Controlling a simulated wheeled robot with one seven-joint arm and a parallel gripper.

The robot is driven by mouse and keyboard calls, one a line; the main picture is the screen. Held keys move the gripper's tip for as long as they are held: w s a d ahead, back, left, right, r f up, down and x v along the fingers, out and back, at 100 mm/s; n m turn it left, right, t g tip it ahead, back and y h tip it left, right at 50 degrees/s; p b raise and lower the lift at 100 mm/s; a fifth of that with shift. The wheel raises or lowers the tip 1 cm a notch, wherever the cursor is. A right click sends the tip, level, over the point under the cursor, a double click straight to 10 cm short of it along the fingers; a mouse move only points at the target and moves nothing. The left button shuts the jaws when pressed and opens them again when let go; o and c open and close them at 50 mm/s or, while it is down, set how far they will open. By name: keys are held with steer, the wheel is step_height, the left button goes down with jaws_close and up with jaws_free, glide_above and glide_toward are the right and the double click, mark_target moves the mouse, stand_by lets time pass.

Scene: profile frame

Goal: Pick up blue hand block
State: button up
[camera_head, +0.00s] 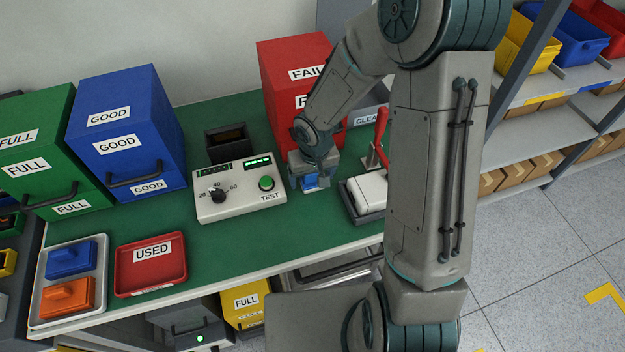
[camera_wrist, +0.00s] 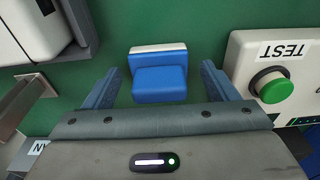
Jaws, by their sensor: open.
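A small blue block with a white base strip (camera_wrist: 160,84) lies on the green bench top below my gripper. In the head view a bit of this blue block (camera_head: 311,183) shows at my gripper (camera_head: 309,187), which hides most of it. In the wrist view the open fingers of my gripper (camera_wrist: 162,72) appear to either side of the block, with green gaps left and right. Whether the fingertips are level with it I cannot tell. Another blue block (camera_head: 72,259) sits in the grey tray at the bench's left end, above an orange block (camera_head: 67,297).
A white tester with a green TEST button (camera_head: 240,192) stands close left of my gripper. A device with a red lever (camera_head: 381,130) stands close right. Behind are the red FAIL bin (camera_head: 293,60) and blue GOOD bin (camera_head: 125,130). A red USED tray (camera_head: 151,268) lies front left.

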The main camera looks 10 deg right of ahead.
steer(key=shift+c, duration=0.3)
steer(key=c, duration=1)
step_height(320, 180, up, 10)
steer(key=shift+r+p, duration=0.1)
steer(key=shift+p, duration=0.55)
steer(key=shift+o, duration=0.5)
